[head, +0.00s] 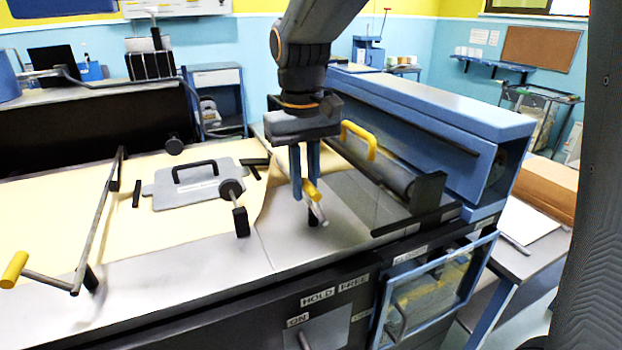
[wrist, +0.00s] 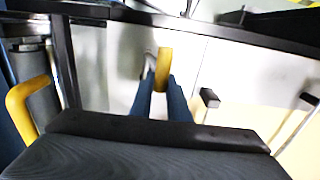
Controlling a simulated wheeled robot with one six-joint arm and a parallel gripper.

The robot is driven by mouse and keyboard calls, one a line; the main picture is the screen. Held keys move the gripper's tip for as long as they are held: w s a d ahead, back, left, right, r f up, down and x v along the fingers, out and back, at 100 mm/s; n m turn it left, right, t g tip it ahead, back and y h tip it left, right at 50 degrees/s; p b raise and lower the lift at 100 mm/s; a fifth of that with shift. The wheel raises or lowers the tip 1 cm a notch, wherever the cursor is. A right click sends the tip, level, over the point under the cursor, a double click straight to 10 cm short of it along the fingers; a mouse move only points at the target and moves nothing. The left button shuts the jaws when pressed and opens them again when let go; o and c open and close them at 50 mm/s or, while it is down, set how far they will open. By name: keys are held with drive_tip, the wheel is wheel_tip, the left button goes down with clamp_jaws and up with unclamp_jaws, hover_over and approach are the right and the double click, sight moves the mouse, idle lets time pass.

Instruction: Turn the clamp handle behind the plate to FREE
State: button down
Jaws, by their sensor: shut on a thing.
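The clamp handle (head: 312,191), a short metal lever with a yellow grip, stands on the grey bench top behind the HOLD (head: 318,298) and FREE (head: 353,282) labels. My gripper (head: 306,190) points down with its blue fingers on either side of the yellow grip, shut on it. In the wrist view, the yellow grip (wrist: 163,68) sits between the fingertips (wrist: 160,90). The lever slants from the grip down to the right in the head view; its pivot is unclear. A grey plate (head: 185,196) with a black handle lies on the kraft paper to the left.
A long bar with a yellow-ended lever (head: 15,270) runs along the left. A black knobbed post (head: 240,220) stands left of my gripper. A yellow loop handle (head: 358,140) and roller (head: 385,172) lie right, before the blue housing (head: 430,110). A clear-windowed door (head: 432,295) juts from the front.

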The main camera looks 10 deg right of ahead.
drive_tip(key=shift+w+d+r+g+y+p, duration=0.15)
drive_tip(key=shift+w+d+y+p, duration=0.1)
drive_tip(key=shift+d+y, duration=0.45)
drive_tip(key=shift+w+d+g+y+p, duration=0.15)
drive_tip(key=shift+d+g+y+p, duration=0.05)
drive_tip(key=shift+d+y, duration=0.5)
drive_tip(key=shift+w+d+r+g+y+p, duration=0.15)
drive_tip(key=shift+w+d+y+p, duration=0.1)
drive_tip(key=shift+d+y, duration=0.45)
drive_tip(key=shift+d+f, duration=0.1)
drive_tip(key=c, duration=1.7)
unclamp_jaws()
drive_tip(key=shift+b+v, duration=0.95)
drive_tip(key=shift+v, duration=2.95)
drive_tip(key=shift+c, duration=0.2)
